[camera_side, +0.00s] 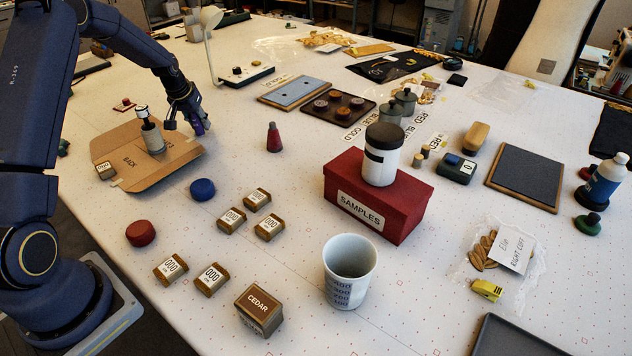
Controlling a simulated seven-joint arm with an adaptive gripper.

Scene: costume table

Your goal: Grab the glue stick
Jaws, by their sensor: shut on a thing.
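My gripper (186,122) is at the upper left, above the right edge of a brown cardboard piece (132,178) marked "BACK". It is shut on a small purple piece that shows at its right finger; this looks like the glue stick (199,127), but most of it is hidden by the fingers. Whether its lower end touches the table or cardboard is hard to tell.
A red box (400,218) bears a black-lidded jar (381,168). Small numbered blocks (231,220) and a white cup (350,285) stand in front.

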